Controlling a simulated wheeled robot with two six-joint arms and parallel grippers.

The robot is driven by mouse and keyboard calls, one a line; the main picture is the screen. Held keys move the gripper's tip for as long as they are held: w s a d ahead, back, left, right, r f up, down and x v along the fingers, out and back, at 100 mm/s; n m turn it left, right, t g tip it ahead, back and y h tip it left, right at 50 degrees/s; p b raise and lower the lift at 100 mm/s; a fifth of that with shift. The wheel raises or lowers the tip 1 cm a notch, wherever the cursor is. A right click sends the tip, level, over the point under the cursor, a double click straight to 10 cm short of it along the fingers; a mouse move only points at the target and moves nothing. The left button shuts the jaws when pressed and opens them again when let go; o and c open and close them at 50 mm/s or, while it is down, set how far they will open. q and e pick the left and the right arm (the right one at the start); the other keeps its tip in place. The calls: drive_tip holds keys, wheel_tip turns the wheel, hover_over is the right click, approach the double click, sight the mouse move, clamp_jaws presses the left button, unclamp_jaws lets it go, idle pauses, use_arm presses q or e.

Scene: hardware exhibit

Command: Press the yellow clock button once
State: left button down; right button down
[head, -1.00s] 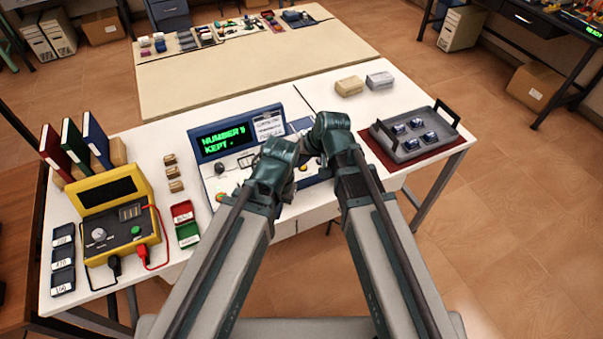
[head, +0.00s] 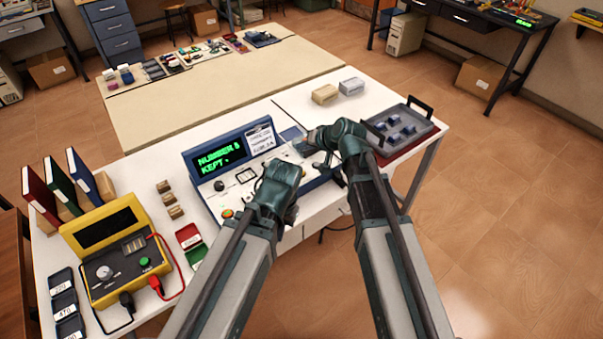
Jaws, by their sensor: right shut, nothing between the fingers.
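The blue and white console (head: 205,190) stands on the white table, and its screen (head: 221,158) reads "NUMBER 8 KEPT" in green. A small green and orange control (head: 227,213) shows at its front left corner. I cannot make out a yellow clock button; my arms cover part of the control panel. My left gripper (head: 285,172) is over the middle of the console, its fingers mostly hidden behind its own wrist. My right gripper (head: 318,150) is shut and empty over the console's right end. I cannot tell whether either touches the panel.
A yellow meter box (head: 120,262) with cables stands at left, near red and green trays (head: 190,238) and upright books (head: 62,190). A grey tray (head: 418,137) holding small parts is at right. Two blocks (head: 325,94) lie at the back.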

drive_tip(key=shift+f, duration=0.1)
drive_tip(key=b, duration=0.9)
hover_over(303, 177)
wheel_tip(303, 177, down, 9)
drive_tip(key=shift+r, duration=0.2)
idle(1.3)
drive_tip(key=shift+f+b, duration=0.3)
drive_tip(key=shift+f, duration=0.1)
drive_tip(key=shift+f+b, duration=0.45)
drive_tip(key=shift+f, duration=0.05)
idle(0.6)
drive_tip(key=shift+r, duration=0.1)
drive_tip(key=shift+r+p, duration=0.85)
drive_tip(key=shift+p, duration=0.05)
